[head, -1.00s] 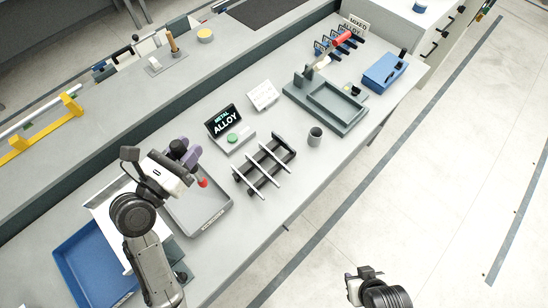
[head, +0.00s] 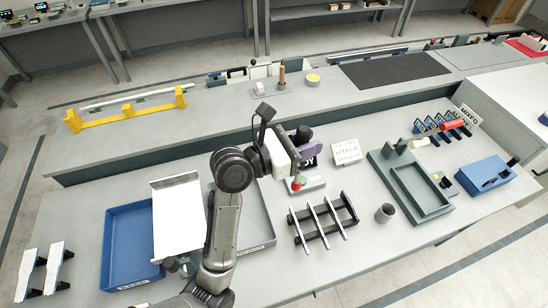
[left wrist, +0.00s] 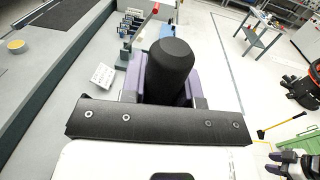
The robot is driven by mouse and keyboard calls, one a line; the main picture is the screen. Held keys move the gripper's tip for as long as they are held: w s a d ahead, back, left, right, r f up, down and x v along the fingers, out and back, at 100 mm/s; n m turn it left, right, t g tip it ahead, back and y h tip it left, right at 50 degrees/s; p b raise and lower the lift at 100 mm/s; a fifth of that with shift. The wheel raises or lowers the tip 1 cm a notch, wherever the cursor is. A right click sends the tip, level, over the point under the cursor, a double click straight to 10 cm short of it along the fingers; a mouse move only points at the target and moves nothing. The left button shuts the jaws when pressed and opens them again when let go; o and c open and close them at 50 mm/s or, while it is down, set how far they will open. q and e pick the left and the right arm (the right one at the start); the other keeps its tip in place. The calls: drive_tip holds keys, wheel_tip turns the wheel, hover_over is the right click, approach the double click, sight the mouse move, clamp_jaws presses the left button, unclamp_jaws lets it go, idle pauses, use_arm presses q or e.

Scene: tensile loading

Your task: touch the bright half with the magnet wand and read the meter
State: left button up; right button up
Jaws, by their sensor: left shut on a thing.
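My left gripper (head: 290,150), purple-fingered, is shut on the black handle of the magnet wand (left wrist: 170,70). In the head view the wand's red tip (head: 296,187) points down and overlaps the meter's base (head: 314,188). I cannot tell whether they touch. The meter's dark screen is mostly hidden behind my gripper, so its reading cannot be read. A dark rack (head: 347,203) with three bright bars (head: 318,226) stands just right of and in front of the wand tip. I cannot make out which piece is the bright half. My right gripper (left wrist: 290,163) shows only at the left wrist view's edge.
A blue tray (head: 118,235), a white tilted panel (head: 178,215) and a grey tray (head: 262,232) are at left.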

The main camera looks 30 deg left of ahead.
use_arm(q)
drive_tip(key=w+d+f, duration=0.8)
drive_tip(key=w+d, duration=0.1)
drive_tip(key=w, duration=0.1)
drive_tip(key=w+f+y+b, duration=0.1)
drive_tip(key=f+b, duration=0.3)
drive_tip(key=f, duration=0.4)
drive_tip(key=w+f+n+t+y+b, duration=0.1)
drive_tip(key=w+f+b, duration=0.2)
drive_tip(key=f, duration=0.6)
drive_tip(key=shift+w+d+f+n+b, duration=0.15)
drive_tip(key=shift+w+d+n+b, duration=0.15)
drive_tip(key=shift+w, duration=0.2)
drive_tip(key=shift+f+b, duration=0.4)
drive_tip(key=shift+f, duration=0.15)
